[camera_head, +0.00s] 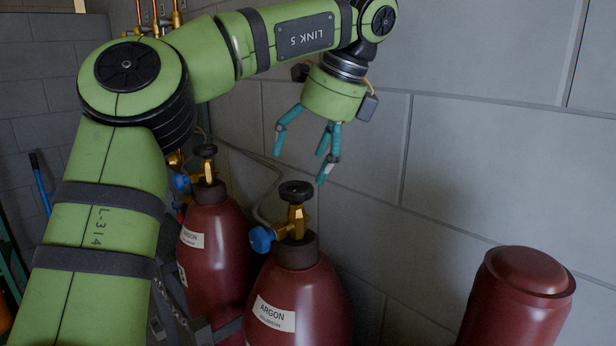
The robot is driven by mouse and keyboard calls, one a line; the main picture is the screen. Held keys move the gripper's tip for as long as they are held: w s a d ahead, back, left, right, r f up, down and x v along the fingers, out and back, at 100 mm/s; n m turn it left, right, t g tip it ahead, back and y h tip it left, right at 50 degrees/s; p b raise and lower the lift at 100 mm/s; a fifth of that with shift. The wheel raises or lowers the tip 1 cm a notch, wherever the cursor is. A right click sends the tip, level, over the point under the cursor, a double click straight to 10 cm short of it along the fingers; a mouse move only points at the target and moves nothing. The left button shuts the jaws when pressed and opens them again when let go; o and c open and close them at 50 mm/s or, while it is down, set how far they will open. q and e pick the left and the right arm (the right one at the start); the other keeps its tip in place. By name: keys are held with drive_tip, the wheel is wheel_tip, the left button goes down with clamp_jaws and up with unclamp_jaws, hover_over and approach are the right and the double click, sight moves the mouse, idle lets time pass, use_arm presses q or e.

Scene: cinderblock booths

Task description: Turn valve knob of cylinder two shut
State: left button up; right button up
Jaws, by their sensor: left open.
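Two dark red cylinders with brass valves stand against the wall. The nearer cylinder (297,300), labelled ARGON, has a black valve knob (296,191) on top and a blue fitting (262,239) on its left side. The cylinder behind it (213,250) has a similar black knob (205,151). I cannot tell which one is cylinder two. My left gripper (302,170) hangs from my green arm with its teal fingers spread open, pointing down. It is empty and appears just above the nearer knob, apart from it. My right gripper is not in view.
A capped red cylinder (525,300) stands at the lower right. The grey block wall (480,160) runs close behind the cylinders. A grey hose (262,180) runs near the valves, and a chain (170,305) hangs at the lower left. Copper pipes (155,18) rise at the top left.

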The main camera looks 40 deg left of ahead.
sight(296, 186)
use_arm(q)
drive_tip(key=x, duration=0.4)
drive_tip(key=shift+s+a, duration=0.2)
drive_tip(key=shift+s, duration=0.05)
drive_tip(key=shift+w+a+f, duration=0.2)
drive_tip(key=shift+w+f, duration=0.15)
drive_tip(key=shift+f, duration=0.35)
drive_tip(key=shift+s+d+r, duration=0.1)
drive_tip(key=shift+s, duration=0.05)
drive_tip(key=c, duration=1)
drive_tip(key=shift+d+r, duration=0.1)
drive_tip(key=shift+c, duration=0.3)
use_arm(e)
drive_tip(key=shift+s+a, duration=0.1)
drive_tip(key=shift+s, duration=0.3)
